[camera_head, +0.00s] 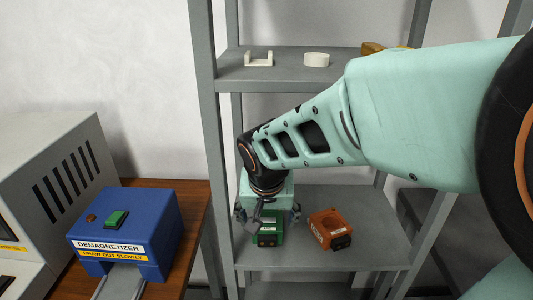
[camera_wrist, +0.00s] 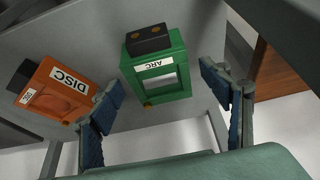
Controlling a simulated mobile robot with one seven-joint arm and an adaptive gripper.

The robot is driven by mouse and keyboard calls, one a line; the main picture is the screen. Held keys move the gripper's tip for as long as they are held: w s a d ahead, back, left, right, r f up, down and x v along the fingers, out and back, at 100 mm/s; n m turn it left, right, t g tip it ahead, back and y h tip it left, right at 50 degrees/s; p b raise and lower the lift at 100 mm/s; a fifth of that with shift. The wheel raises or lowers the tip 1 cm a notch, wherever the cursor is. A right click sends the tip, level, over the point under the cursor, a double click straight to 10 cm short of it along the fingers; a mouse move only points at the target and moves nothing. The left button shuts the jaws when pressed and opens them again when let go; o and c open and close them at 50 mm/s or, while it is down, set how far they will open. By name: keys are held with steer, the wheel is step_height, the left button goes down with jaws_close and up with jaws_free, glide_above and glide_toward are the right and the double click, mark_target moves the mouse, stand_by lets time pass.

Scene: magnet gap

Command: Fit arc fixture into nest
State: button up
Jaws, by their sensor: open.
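The green arc fixture (camera_head: 270,233), a block with a black end piece, sits on the lower shelf. In the wrist view the arc fixture (camera_wrist: 157,75) has a white ARC label and a pale window, and lies between and beyond my finger pads. My gripper (camera_head: 266,214) is open over it, pointing down. The wrist view shows clear gaps between the pads and the fixture's sides, with nothing held. My gripper hides part of the fixture in the head view. I cannot tell which thing is the nest.
An orange fixture (camera_head: 330,229), labelled DISC in the wrist view (camera_wrist: 58,90), sits close beside the green one. A white U-shaped piece (camera_head: 258,60) and a white disc (camera_head: 316,59) lie on the upper shelf (camera_head: 285,75). A blue demagnetizer (camera_head: 125,230) stands on the table at left.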

steer(key=shift+w+f, duration=0.15)
steer(key=shift+f, duration=0.25)
steer(key=shift+r, duration=0.1)
steer(key=shift+c, duration=0.4)
steer(key=c, duration=1.7)
